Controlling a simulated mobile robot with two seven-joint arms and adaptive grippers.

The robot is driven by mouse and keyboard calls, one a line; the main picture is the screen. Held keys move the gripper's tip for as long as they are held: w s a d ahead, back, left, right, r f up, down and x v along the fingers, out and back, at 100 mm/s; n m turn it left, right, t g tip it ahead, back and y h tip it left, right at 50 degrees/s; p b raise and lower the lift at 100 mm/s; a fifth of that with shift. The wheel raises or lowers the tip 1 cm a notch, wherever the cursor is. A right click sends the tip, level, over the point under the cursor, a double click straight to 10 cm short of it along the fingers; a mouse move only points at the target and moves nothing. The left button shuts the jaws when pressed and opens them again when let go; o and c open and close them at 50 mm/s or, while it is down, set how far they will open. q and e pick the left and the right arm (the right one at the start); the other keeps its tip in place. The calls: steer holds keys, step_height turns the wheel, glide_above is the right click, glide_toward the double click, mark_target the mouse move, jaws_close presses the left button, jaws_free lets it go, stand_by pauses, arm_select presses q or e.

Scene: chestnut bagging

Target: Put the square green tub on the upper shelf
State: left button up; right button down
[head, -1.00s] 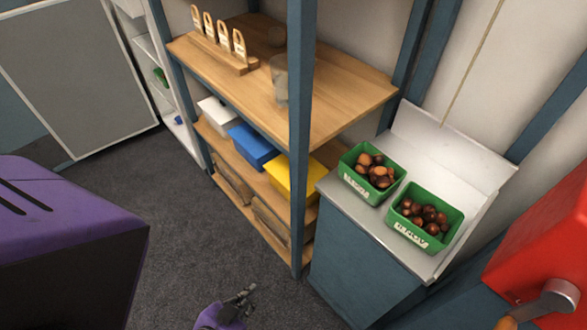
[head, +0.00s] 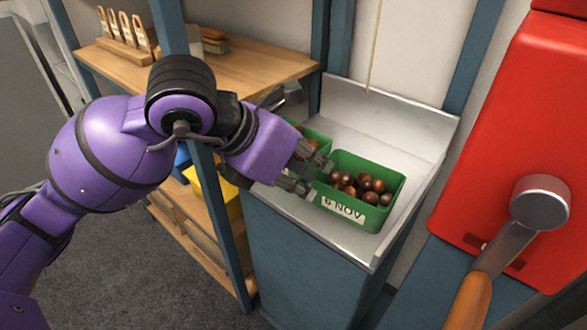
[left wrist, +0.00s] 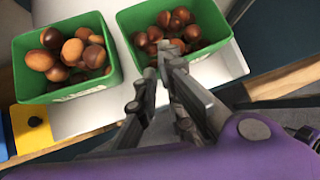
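Two green tubs of brown chestnuts stand side by side on a steel counter. The right tub (head: 336,214) has a label reading "6 NOV"; it also shows in the left wrist view (left wrist: 222,30). The left tub (left wrist: 70,92) is partly hidden behind my gripper in the head view (head: 322,138). I cannot tell which one is meant by square. My left gripper (head: 312,172) is open and empty, its fingertips at the right tub's left end; I cannot tell whether they touch it. The wooden upper shelf (head: 250,68) is behind my left arm. My right gripper is out of view.
A blue shelf post (head: 228,235) stands beside my left forearm. A wooden rack (head: 125,50) sits on the upper shelf's far left. A yellow bin (head: 212,190) is on the lower shelf. A red machine (head: 500,150) with a handle is at the right.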

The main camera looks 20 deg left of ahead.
arm_select(q)
steer(key=w+a+r+t+y+b, duration=0.1)
steer(key=w+a+r+t+y, duration=0.1)
steer(key=w+a+r, duration=0.15)
steer(key=shift+n, duration=0.4)
steer(key=x, duration=0.4)
steer(key=b+x, duration=0.1)
steer(key=shift+w+a+f, duration=0.15)
steer(key=shift+a+f, duration=0.1)
steer(key=shift+f, duration=0.3)
steer(key=shift+w+d+f, duration=0.2)
steer(key=shift+w+f, duration=0.25)
steer(key=shift+f, duration=0.05)
steer(key=b+x, duration=0.1)
steer(key=x, duration=0.3)
steer(key=shift+w+f+b, duration=0.1)
steer(key=shift+f+b, duration=0.1)
steer(key=shift+b, duration=0.15)
jaws_close()
steer(key=shift+r, duration=0.15)
